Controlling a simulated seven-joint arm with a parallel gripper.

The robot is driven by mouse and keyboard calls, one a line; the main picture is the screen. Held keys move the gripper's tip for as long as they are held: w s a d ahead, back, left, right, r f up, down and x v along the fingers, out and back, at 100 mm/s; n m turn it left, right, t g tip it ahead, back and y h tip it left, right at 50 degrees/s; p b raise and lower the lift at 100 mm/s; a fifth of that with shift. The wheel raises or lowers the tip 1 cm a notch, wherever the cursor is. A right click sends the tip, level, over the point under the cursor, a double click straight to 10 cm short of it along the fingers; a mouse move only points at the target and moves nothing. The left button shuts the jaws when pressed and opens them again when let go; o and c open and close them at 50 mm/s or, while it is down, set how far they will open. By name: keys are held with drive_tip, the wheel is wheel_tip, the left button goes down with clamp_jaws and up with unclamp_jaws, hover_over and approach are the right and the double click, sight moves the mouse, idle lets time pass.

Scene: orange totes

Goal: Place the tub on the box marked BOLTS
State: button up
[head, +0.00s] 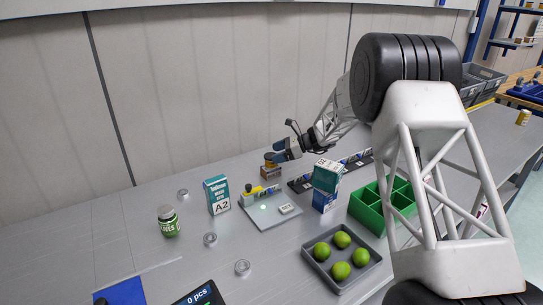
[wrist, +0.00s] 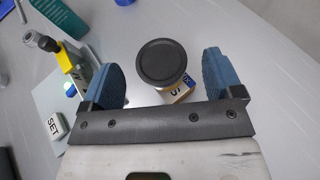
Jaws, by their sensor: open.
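The tub with a round dark lid (wrist: 160,62) shows from above in the wrist view. Under its near edge a small brown box (wrist: 180,93) with dark letters, one readable as S, sticks out. In the head view the tub (head: 269,157) appears upright on the brown box (head: 270,171), near the back of the table. My gripper (wrist: 163,82) is open, its blue fingers to the left and right of the tub with visible gaps. In the head view my gripper (head: 283,151) is right beside the tub. Most of the box's lettering is hidden.
Left of the tub is a grey plate (head: 271,215) with a yellow-topped fixture (head: 261,194) and a SET block (head: 290,209). Teal box A2 (head: 217,194), a green jar (head: 168,221), a stacked teal carton (head: 327,175), a green crate (head: 368,209) and a fruit tray (head: 318,263) stand nearby.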

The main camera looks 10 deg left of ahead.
drive_tip(key=v, duration=0.8)
drive_tip(key=shift+d, duration=0.25)
drive_tip(key=shift+r, duration=0.1)
idle(0.4)
drive_tip(key=s+d+r+n+t+h, duration=0.1)
drive_tip(key=s+d+r+n+h, duration=0.3)
drive_tip(key=s, duration=0.6)
drive_tip(key=s+d+r+n, duration=0.1)
drive_tip(key=s+d+r, duration=0.6)
drive_tip(key=s, duration=0.2)
drive_tip(key=s+d+r+n+t+h, duration=0.1)
drive_tip(key=s+d+r+n+h, duration=0.3)
drive_tip(key=s, duration=0.6)
drive_tip(key=s+d+n+t+h, duration=0.1)
drive_tip(key=s+d, duration=0.4)
drive_tip(key=s, duration=0.5)
drive_tip(key=s+d+f+n+t+h, duration=0.1)
drive_tip(key=s+d, duration=0.4)
drive_tip(key=s, duration=0.6)
drive_tip(key=s+d+n+t+h, duration=0.1)
drive_tip(key=s+d+n+h, duration=0.2)
drive_tip(key=s+d, duration=0.3)
drive_tip(key=s+n, duration=0.1)
drive_tip(key=s, duration=0.4)
drive_tip(key=shift+f+n, duration=0.3)
drive_tip(key=shift+f, duration=0.1)
